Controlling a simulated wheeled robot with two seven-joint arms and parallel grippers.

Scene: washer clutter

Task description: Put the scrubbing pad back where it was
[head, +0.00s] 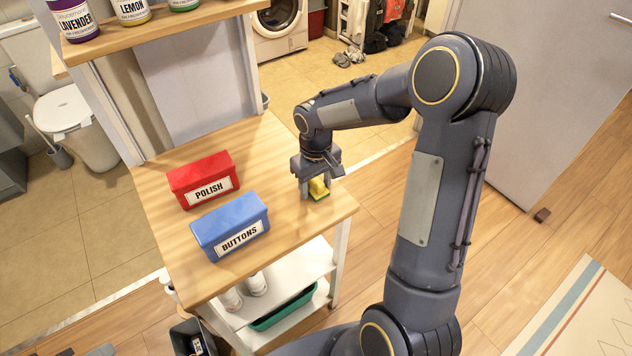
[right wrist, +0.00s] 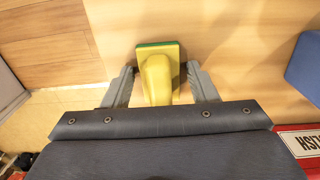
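The scrubbing pad (head: 318,188) is yellow with a green underside. It is on the wooden table top near the right edge, below my right gripper (head: 318,180). In the right wrist view the pad (right wrist: 158,75) lies between the two fingers of the right gripper (right wrist: 160,75). The fingers are spread, one on each side of it. Some gap shows beside its yellow grip, and I see no firm closing on it. The gripper partly hides the pad in the head view. My left gripper is not in view.
A red POLISH box (head: 203,180) and a blue BUTTONS box (head: 230,225) stand on the table (head: 270,150), left of the pad. A raised shelf (head: 150,30) with several bottles is at the back left. A lower shelf holds a green tray (head: 283,308).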

